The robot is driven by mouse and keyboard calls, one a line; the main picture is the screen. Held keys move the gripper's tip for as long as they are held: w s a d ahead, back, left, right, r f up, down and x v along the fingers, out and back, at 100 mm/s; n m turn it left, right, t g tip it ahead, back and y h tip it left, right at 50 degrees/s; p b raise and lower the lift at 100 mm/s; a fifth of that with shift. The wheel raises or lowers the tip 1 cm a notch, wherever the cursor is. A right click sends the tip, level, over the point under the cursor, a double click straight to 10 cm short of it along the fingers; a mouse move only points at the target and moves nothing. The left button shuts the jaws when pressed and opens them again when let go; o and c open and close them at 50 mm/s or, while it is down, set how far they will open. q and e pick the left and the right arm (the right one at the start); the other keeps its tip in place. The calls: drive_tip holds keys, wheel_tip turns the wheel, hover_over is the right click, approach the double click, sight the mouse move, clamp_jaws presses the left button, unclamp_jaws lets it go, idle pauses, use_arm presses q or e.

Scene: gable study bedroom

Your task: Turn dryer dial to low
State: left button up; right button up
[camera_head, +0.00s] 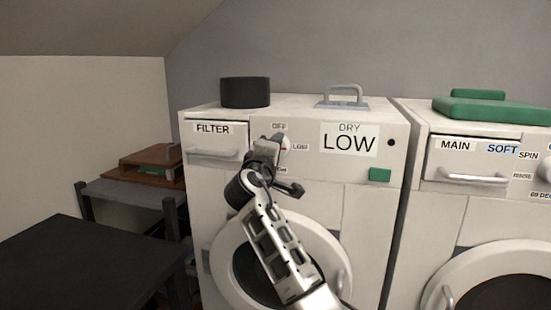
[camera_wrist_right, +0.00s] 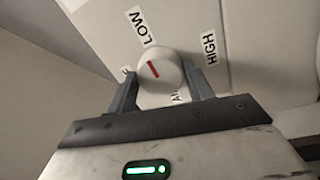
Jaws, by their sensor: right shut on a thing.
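The dryer dial (camera_wrist_right: 158,80) is a round white knob with a red pointer mark. In the right wrist view it sits between the two fingers of my right gripper (camera_wrist_right: 155,85), which is shut on it. The red mark points up-left, roughly toward the LOW label (camera_wrist_right: 143,27). HIGH (camera_wrist_right: 209,48) is on the other side, and two more labels are partly hidden by the fingers. In the head view my right gripper (camera_head: 272,145) covers most of the dial. The dryer's display (camera_head: 349,140) reads DRY LOW. My left gripper is out of view.
The dryer (camera_head: 300,180) has a FILTER drawer (camera_head: 215,143), a green button (camera_head: 380,175) and a round door. A black cylinder (camera_head: 245,92) and a grey handle (camera_head: 342,97) are on top. A washer (camera_head: 480,205) stands close at right. A dark table (camera_head: 75,265) is at left.

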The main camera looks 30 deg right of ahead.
drive_tip(key=shift+f, duration=0.1)
idle(0.4)
drive_tip(key=o, duration=1)
drive_tip(key=shift+c, duration=0.2)
drive_tip(key=b+v, duration=0.1)
drive_tip(key=v, duration=1.5)
